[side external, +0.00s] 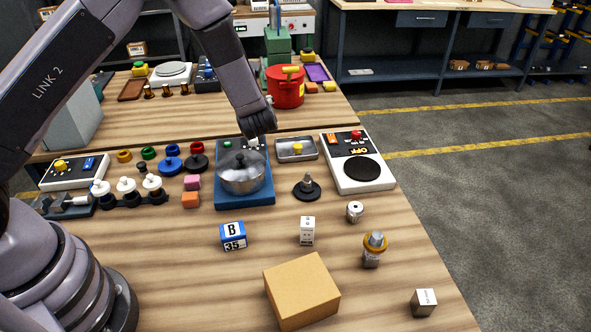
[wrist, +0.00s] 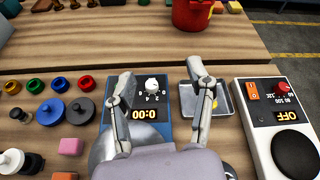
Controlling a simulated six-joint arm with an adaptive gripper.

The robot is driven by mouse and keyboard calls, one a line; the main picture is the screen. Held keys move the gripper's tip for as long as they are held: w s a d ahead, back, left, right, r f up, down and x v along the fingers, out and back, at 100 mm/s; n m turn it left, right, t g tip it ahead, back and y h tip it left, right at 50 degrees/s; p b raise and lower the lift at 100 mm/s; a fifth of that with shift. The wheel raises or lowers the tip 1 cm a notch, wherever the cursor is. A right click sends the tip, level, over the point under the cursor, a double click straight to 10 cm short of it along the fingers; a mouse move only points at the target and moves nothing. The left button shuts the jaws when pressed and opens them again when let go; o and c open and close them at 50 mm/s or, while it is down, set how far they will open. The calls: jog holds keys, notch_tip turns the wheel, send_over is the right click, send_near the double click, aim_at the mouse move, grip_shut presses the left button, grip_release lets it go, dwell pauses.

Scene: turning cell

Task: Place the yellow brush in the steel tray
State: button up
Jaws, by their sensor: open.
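The steel tray (side external: 283,157) lies on the near table between a blue device and a white device. A small yellow piece (side external: 298,148) stands in the tray; its shape is too small to tell for sure whether it is the brush. In the wrist view the tray (wrist: 226,108) is partly covered by the right finger, with the yellow piece behind it. My gripper (side external: 256,138) is above the back of the blue device, left of the tray. In the wrist view my gripper (wrist: 161,76) has its fingers spread, with nothing held between them.
The blue device (side external: 230,198) carries a lidded steel pot (side external: 243,176). The white device (side external: 378,180) with a black plate stands right of the tray. A red pot (side external: 286,92) with a yellow top stands on the far table. Bare wood lies behind the tray.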

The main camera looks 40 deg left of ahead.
jog(key=s+a+r+n+g, duration=0.3)
jog(key=s+a+r+n, duration=0.1)
jog(key=s+r+n, duration=0.4)
jog(key=s+a+r+n+g, duration=0.4)
jog(key=s+a+r+n, duration=0.15)
jog(key=s+r, duration=0.35)
jog(key=s+d+r+n+t+h, duration=0.1)
jog(key=s+d+n+h, duration=0.3)
jog(key=s, duration=0.6)
jog(key=s+d+r+n+t+h, duration=0.1)
jog(key=s+d+r+n+h, duration=0.2)
jog(key=s, duration=0.7)
jog(key=d+n+h, duration=0.2)
jog(key=n, duration=0.2)
jog(key=shift+d+t, duration=0.15)
jog(key=shift+t, duration=0.15)
